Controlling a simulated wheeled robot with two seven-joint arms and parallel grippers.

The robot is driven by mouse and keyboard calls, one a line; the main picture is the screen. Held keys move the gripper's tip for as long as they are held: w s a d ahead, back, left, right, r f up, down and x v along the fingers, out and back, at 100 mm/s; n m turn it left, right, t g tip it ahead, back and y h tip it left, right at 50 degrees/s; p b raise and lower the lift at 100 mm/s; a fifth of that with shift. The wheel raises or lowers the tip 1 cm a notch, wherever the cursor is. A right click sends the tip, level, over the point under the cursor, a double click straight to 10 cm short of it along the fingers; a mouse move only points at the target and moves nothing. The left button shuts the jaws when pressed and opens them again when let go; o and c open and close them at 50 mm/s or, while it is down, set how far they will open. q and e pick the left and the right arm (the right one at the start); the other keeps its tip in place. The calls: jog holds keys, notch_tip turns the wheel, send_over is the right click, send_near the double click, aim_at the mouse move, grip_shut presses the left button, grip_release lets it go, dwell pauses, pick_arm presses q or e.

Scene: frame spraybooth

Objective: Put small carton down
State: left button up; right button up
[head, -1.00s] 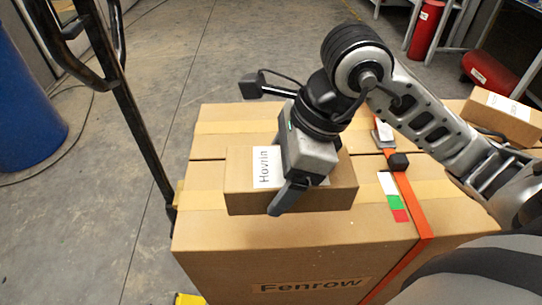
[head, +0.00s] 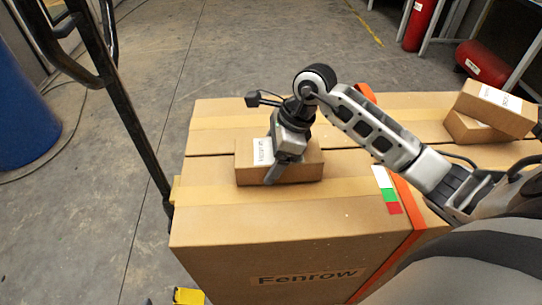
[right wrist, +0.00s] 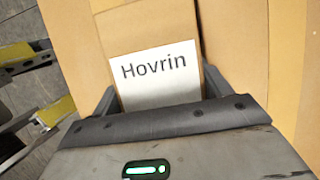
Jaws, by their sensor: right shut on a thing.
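The small carton (head: 306,172) is brown with a white "Hovrin" label. It is over the top of the large "Fenrow" carton (head: 215,215), left of the middle, and looks level. I cannot tell whether it touches that top or hangs just above it. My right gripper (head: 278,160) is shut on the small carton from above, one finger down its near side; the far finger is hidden. In the right wrist view the label and carton (right wrist: 128,25) sit between both fingers. My left gripper is not in view.
An orange strap (head: 408,205) crosses the large carton to the right. Two smaller cartons (head: 497,108) are stacked at the far right. A black handle frame (head: 128,120) stands close on the left, with a blue drum (head: 22,115) beyond. The large carton's top left of the small carton is bare.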

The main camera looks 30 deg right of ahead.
jog(key=shift+f, duration=0.25)
jog(key=shift+f, duration=0.1)
